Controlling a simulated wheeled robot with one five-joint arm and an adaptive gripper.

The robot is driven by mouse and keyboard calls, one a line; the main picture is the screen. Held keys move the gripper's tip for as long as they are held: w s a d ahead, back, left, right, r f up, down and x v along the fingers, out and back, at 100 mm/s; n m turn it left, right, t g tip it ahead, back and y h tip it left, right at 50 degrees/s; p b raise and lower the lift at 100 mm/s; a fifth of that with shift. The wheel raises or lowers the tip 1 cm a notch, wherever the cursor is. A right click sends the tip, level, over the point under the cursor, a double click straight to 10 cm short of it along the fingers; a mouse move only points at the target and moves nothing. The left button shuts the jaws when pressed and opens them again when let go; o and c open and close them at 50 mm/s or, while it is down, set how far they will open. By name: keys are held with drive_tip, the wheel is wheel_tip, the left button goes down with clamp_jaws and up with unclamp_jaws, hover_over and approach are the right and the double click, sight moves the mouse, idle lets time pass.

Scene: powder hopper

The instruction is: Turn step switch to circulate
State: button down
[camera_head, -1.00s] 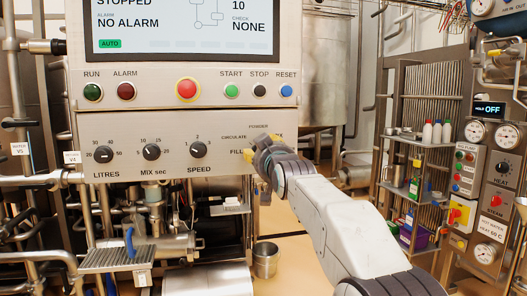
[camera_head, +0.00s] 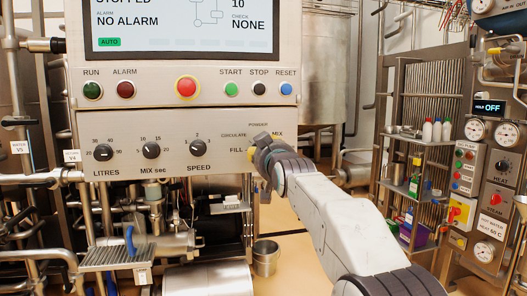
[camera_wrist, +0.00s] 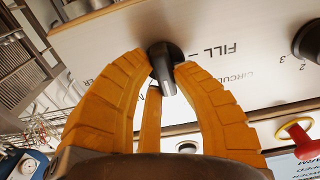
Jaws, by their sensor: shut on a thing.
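The step switch is a black knob (camera_wrist: 165,66) on the steel panel, with a grey bar standing out from it. In the wrist view my gripper (camera_wrist: 160,75) has its yellow fingers closed around the knob. The labels FILL (camera_wrist: 221,50) and CIRCULATE (camera_wrist: 234,77) show upside down beside it. In the head view my gripper (camera_head: 259,151) covers the knob. FILL (camera_head: 236,151), CIRCULATE (camera_head: 233,135), POWDER (camera_head: 258,125) and MIX (camera_head: 277,134) show around it. I cannot tell for sure which label the knob points at.
The LITRES (camera_head: 103,153), MIX sec (camera_head: 151,151) and SPEED (camera_head: 197,149) knobs sit left on the same panel. Above are buttons, including a red mushroom button (camera_head: 187,87), and a screen (camera_head: 182,25). A steel cup (camera_head: 265,259) stands below. A shelf rack is at right.

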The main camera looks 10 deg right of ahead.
drive_tip(key=shift+n, duration=0.3)
drive_tip(key=n, duration=0.3)
drive_tip(key=shift+a+r+n+b, duration=0.15)
drive_tip(key=shift+r+n+b, duration=0.05)
drive_tip(key=shift+n+b, duration=0.2)
drive_tip(key=shift+a+n, duration=0.1)
drive_tip(key=shift+n, duration=2)
drive_tip(key=c, duration=1)
unclamp_jaws()
drive_tip(key=shift+s, duration=6)
